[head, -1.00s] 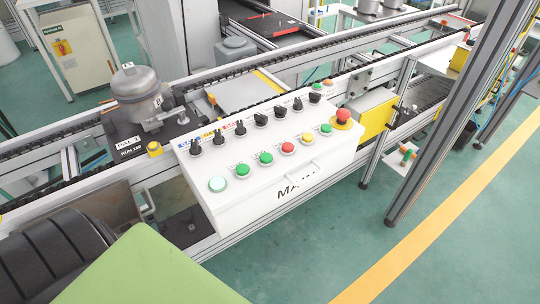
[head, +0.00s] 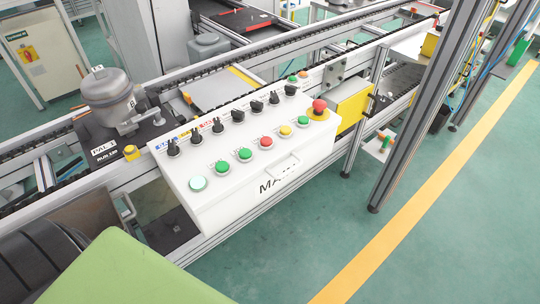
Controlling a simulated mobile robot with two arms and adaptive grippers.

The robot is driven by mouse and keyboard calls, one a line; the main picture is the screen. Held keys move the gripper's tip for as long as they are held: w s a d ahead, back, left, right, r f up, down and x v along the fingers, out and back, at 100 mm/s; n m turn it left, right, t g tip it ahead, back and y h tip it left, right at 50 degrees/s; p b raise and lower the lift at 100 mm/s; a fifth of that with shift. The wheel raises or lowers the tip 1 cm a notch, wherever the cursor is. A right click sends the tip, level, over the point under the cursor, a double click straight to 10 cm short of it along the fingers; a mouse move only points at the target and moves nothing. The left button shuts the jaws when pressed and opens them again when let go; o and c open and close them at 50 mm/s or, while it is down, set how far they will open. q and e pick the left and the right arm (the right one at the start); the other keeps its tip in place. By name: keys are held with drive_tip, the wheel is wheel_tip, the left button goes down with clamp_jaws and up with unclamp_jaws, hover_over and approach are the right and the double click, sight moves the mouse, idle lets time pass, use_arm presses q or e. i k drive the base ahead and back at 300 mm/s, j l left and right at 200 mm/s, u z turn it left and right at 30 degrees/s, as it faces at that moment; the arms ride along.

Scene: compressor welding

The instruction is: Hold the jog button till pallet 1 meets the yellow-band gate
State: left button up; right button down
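Pallet 1 (head: 105,152), a dark plate labelled PAL 1, sits on the conveyor at the left and carries a grey compressor (head: 110,98). A white control panel (head: 225,200) stands in front of the conveyor. Its front row has a pale button (head: 198,183), green buttons (head: 222,167), a red one (head: 266,142) and a yellow one (head: 285,131). I cannot read which is the jog button. A yellow block (head: 131,154) stands beside the pallet's right edge. A yellow strip (head: 243,75) lies farther right. I cannot tell which belongs to the gate. Neither gripper is in view.
A red emergency stop (head: 319,106) and several black selector knobs (head: 238,115) are on the panel. A yellow box (head: 352,106) and a grey post (head: 425,115) stand to its right.

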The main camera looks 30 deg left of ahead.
sight(244, 153)
drive_tip(key=u, duration=1)
